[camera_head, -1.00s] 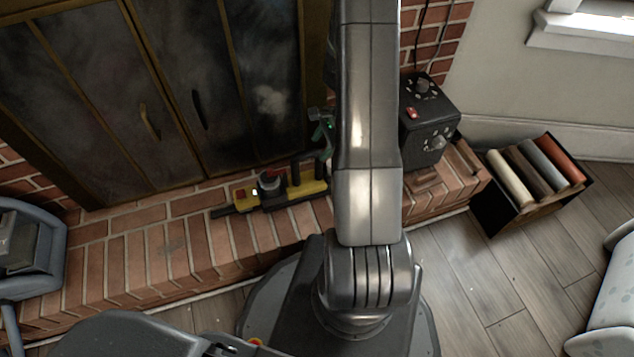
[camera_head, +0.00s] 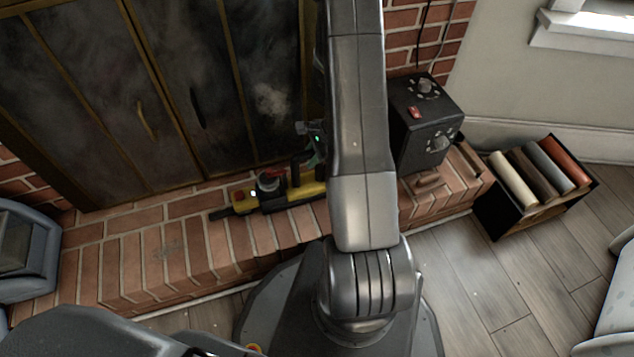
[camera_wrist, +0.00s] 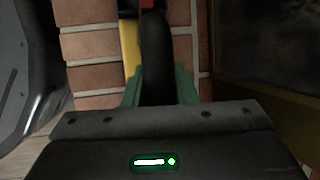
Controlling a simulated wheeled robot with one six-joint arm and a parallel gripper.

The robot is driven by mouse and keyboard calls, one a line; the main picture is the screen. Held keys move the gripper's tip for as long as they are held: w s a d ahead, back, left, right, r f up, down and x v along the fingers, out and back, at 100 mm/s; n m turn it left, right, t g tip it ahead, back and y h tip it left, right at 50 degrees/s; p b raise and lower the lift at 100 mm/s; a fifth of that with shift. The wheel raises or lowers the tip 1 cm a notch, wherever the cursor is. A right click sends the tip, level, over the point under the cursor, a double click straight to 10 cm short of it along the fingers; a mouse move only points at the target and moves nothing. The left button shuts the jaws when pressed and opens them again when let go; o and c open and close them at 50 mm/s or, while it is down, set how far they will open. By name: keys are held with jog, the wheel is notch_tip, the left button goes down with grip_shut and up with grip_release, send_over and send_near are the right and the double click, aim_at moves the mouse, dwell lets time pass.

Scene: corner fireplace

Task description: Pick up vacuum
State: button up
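The vacuum (camera_head: 305,192) is a small yellow and black device lying on the brick hearth, with black upright parts and a red button. Its right end is hidden behind my arm. In the wrist view, a black part of the vacuum (camera_wrist: 155,60) stands between the green fingers of my gripper (camera_wrist: 160,90), with a yellow strip beside it on the left. The fingers are apart, one on each side of this part; I cannot tell whether they touch it. In the head view, my gripper is largely hidden behind my arm, just above the vacuum's right part.
Dark fireplace doors (camera_head: 190,90) rise behind the brick hearth (camera_head: 140,250). A black box with knobs (camera_head: 420,120) stands on the hearth right of my arm. A crate of coloured rolls (camera_head: 510,215) sits on the floor. A blue-grey chair (camera_head: 40,265) is at left.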

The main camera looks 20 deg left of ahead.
grip_shut()
dwell(1.1)
notch_tip(320, 180, up, 10)
jog(key=p, duration=0.4)
dwell(0.3)
